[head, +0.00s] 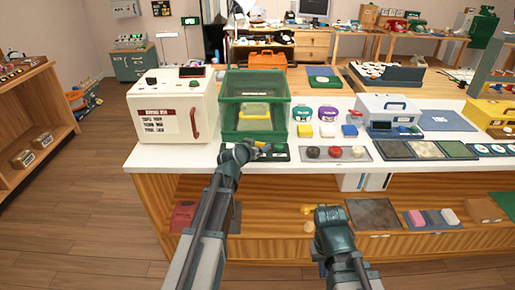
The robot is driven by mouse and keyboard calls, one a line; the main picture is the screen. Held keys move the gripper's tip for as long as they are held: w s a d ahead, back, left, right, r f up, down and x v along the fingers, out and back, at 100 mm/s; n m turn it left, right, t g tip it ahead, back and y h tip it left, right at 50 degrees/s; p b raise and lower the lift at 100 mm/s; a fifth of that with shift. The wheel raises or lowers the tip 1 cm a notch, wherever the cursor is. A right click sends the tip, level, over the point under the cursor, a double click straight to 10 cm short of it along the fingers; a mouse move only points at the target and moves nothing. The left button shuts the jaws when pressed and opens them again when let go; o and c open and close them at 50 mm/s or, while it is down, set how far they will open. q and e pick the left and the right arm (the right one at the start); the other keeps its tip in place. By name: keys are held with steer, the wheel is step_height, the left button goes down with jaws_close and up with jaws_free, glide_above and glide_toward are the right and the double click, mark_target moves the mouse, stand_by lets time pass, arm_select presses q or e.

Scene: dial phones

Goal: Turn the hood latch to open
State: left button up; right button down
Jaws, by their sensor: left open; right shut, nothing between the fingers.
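A green box-shaped hood (228,88) with a see-through front stands on the white counter (350,110), with a yellow-topped thing inside. I cannot make out its latch; it is too small to tell or hidden behind my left gripper. My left gripper (247,148) is open at the counter's front edge, just in front of the hood's lower front. Whether it touches anything there is not clear. My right gripper (328,213) is shut and empty, lower down in front of the counter's open shelf.
A white oven-like box (175,105) with a red handle stands left of the hood. Right of it are small coloured containers (303,114), a tray with red and black knobs (333,153) and a light blue case (388,113). Floor (80,215) is clear at left.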

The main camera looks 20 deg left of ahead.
arm_select(q)
steer(key=shift+w, duration=0.1)
jaws_close()
stand_by(0.4)
steer(key=shift+d+f+n+y, duration=0.1)
steer(key=shift+d+n+y, duration=0.1)
steer(key=shift+n+y, duration=0.35)
steer(key=shift+d+n+y, duration=0.1)
steer(key=shift+n+y, duration=0.35)
steer(key=shift+y, duration=0.2)
steer(key=shift+d+n+g+y, duration=0.2)
steer(key=shift+n+g+y, duration=0.1)
steer(key=shift+n+y, duration=1.1)
jaws_free()
